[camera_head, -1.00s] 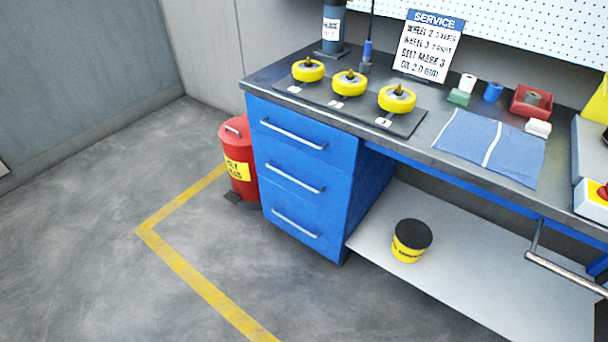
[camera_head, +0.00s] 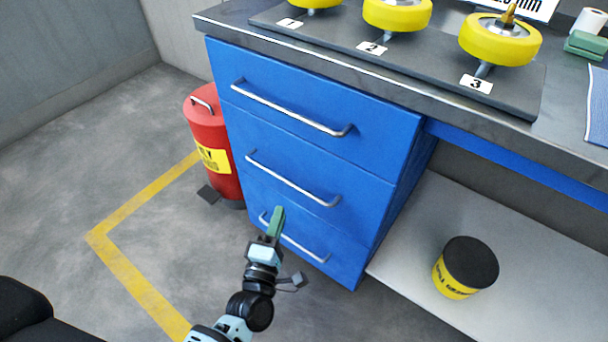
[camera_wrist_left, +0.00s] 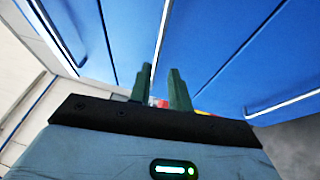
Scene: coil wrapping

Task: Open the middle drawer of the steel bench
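The steel bench (camera_head: 460,100) holds a blue unit of three stacked drawers, all closed. The middle drawer (camera_head: 345,215) has a silver bar handle (camera_head: 290,181). My left gripper (camera_head: 277,222) is in front of the unit, below the middle handle and overlapping the bottom handle in the head view. In the left wrist view its two green fingers (camera_wrist_left: 160,88) are apart with nothing between them. There the middle handle (camera_wrist_left: 161,40) runs up beyond the gap between the fingers, and no contact shows. My right gripper is not in view.
The top drawer (camera_head: 310,95) and bottom drawer (camera_head: 345,267) have similar handles. A red bin (camera_head: 205,125) stands left of the unit. A yellow tub with a black lid (camera_head: 465,268) sits on the lower shelf (camera_head: 400,270). Yellow wheels (camera_head: 398,14) stand on the bench top. Floor in front is clear.

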